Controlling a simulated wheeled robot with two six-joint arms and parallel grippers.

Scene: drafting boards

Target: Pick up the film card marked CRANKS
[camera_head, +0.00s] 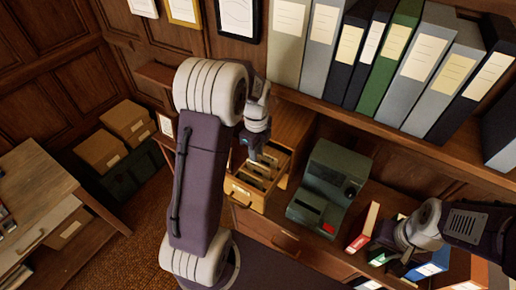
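An open wooden drawer (243,195) sticks out of a small wooden cabinet (291,122) and holds several upright cards (262,170). No marking on them is readable, so I cannot tell which is the CRANKS film card. My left gripper (254,153) points down just above the back part of the drawer. It is too small to tell whether its fingers are apart or hold anything. My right gripper (392,262) is at the lower right, above several coloured binders or boxes, and its fingers are hard to make out.
A dark green machine (322,185) with a red part stands right of the drawer. A row of binders (375,60) fills the shelf above. Boxes (101,151) stand at the left, behind a wooden table (35,190).

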